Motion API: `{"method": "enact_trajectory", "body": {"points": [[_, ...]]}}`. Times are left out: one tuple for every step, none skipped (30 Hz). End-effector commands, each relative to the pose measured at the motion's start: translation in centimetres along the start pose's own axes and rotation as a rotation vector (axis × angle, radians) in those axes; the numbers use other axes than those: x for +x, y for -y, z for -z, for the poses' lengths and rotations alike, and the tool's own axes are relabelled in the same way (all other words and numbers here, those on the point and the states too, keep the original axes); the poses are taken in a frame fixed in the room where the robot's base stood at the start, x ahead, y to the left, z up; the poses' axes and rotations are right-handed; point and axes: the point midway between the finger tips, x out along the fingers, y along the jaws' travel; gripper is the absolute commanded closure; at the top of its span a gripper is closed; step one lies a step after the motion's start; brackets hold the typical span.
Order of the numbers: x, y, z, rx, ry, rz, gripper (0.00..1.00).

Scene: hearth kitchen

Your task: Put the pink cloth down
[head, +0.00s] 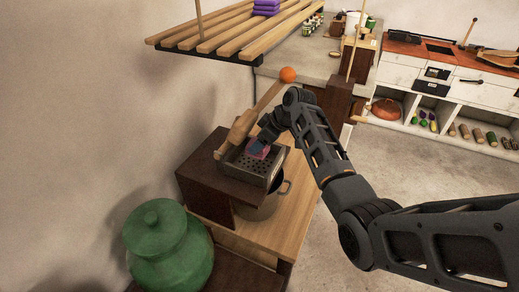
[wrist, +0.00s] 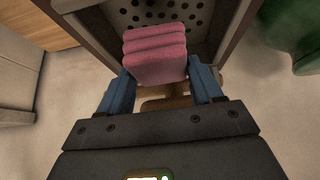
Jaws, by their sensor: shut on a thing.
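The pink cloth (wrist: 155,55) is a folded, layered bundle. My gripper (wrist: 162,76) is shut on it, with a blue finger at each side. In the wrist view the perforated floor of the box (wrist: 190,15) shows behind the cloth. I cannot tell whether the cloth touches it.
A green jar (head: 165,245) stands in front.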

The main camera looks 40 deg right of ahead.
Motion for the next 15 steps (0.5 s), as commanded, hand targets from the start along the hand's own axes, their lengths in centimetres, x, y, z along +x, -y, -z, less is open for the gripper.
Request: {"method": "enact_trajectory", "body": {"points": [[0.2, 0.1, 0.0, 0.000, 0.000, 0.000, 0.64], [0.4, 0.1, -0.1, 0.001, 0.000, 0.000, 0.64], [0.8, 0.1, -0.4, 0.001, 0.001, 0.001, 0.64], [1.1, 0.2, -0.6, 0.001, 0.002, 0.002, 0.64], [1.5, 0.2, -0.9, 0.001, 0.001, 0.001, 0.64], [2.0, 0.2, -1.2, 0.002, 0.002, 0.002, 0.64], [2.4, 0.1, -1.4, 0.002, 0.001, 0.001, 0.64], [2.7, 0.1, -1.6, 0.001, 0.002, 0.001, 0.64], [3.0, 0.1, -1.8, 0.000, 0.001, 0.001, 0.64], [3.2, 0.1, -1.9, -0.001, 0.000, -0.001, 0.64], [3.4, 0.1, -2.0, -0.001, 0.000, -0.001, 0.64], [3.5, 0.1, -2.1, -0.001, 0.000, -0.001, 0.64], [3.5, 0.1, -2.1, -0.001, 0.000, -0.001, 0.64], [3.5, 0.1, -2.1, -0.001, 0.000, -0.001, 0.64], [3.5, 0.1, -2.1, -0.001, 0.000, -0.001, 0.64]]}}
